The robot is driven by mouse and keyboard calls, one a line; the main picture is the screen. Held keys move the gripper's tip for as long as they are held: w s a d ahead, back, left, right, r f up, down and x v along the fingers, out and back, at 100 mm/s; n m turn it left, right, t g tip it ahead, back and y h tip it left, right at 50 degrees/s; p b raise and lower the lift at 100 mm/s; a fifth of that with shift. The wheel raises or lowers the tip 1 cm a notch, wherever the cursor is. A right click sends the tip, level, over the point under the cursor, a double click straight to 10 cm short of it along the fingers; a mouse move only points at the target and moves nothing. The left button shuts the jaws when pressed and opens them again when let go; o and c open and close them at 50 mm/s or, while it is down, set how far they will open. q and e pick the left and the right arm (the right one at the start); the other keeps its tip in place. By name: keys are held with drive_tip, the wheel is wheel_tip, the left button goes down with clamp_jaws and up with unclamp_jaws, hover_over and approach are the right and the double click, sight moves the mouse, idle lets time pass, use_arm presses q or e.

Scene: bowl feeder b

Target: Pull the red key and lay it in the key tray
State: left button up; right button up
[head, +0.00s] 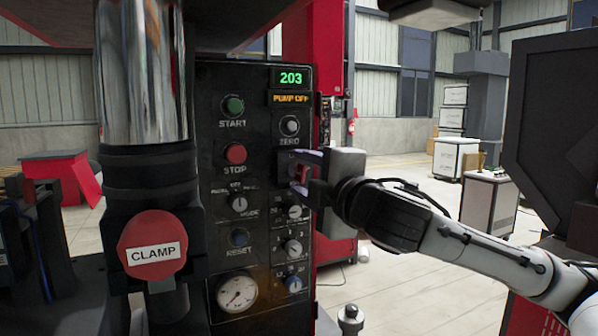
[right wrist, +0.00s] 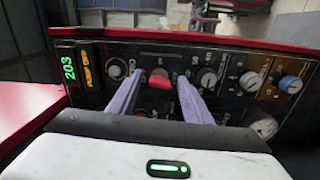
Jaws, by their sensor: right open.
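The red key (head: 303,174) is in the black control panel (head: 262,200), to the right of the STOP button. It also shows in the right wrist view (right wrist: 160,80), standing out from the panel. My right gripper (head: 293,172) is open at the panel, with its two purple-grey fingers on either side of the key. In the right wrist view the key sits between the fingertips, and dark gaps show beside it. The fingers and gripper body partly hide the key in the head view. I cannot make out the key tray in either view. My left gripper is not in view.
The panel carries a green START button (head: 232,106), a red STOP button (head: 235,153), knobs and a gauge (head: 237,292). A red CLAMP knob (head: 152,250) and a shiny column (head: 141,70) stand at the left. Open floor lies behind my right arm.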

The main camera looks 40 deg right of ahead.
sight(304, 176)
idle(0.5)
clamp_jaws()
drive_tip(key=shift+s+a+f+b, duration=0.1)
drive_tip(key=shift+s+b, duration=0.2)
drive_tip(key=shift+b, duration=0.15)
drive_tip(key=shift+b+v, duration=2.5)
drive_tip(key=shift+v, duration=0.15)
